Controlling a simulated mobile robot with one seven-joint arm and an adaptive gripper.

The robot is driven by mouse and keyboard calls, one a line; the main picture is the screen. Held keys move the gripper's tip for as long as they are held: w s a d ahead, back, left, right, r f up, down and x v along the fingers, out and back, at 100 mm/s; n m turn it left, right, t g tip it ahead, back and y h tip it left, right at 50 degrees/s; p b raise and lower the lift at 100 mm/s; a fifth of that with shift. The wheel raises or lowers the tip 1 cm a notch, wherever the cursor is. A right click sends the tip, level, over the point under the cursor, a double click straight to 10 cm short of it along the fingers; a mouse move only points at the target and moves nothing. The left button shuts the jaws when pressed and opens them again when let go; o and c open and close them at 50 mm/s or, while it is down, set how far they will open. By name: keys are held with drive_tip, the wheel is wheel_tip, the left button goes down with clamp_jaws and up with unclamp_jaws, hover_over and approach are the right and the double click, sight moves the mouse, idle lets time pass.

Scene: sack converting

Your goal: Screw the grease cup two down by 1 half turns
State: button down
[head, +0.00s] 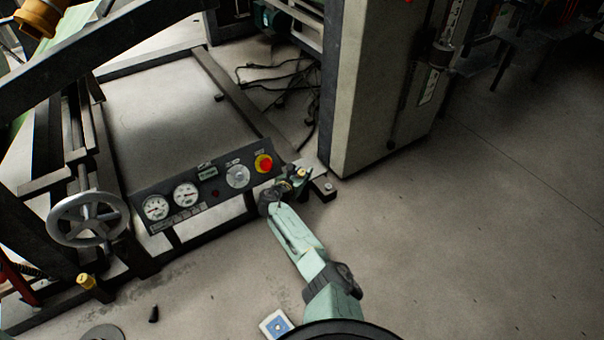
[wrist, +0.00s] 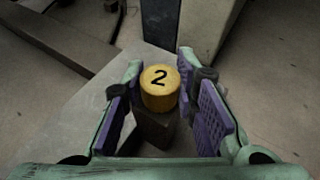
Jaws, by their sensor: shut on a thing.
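Grease cup two (wrist: 160,88) is a yellow cap with a black "2" on top, seated upright on a dark square post (wrist: 154,128) in the wrist view. My gripper (wrist: 161,85) is shut on it, one purple-padded finger on its left and one on its right, near the fingertips. In the head view my gripper (head: 290,184) is at the right end of the control panel, and its fingers mostly hide the cup. The cup's thread is not visible.
A control panel (head: 208,190) with gauges and a red button stands close left of my gripper. A handwheel (head: 88,219) and another yellow cap (head: 86,281) are further left. A tall grey cabinet (head: 372,90) rises behind. The floor on the right is clear.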

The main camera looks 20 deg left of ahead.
drive_tip(key=c, duration=1.2)
unclamp_jaws()
drive_tip(key=shift+c, duration=0.2)
drive_tip(key=shift+d, duration=0.1)
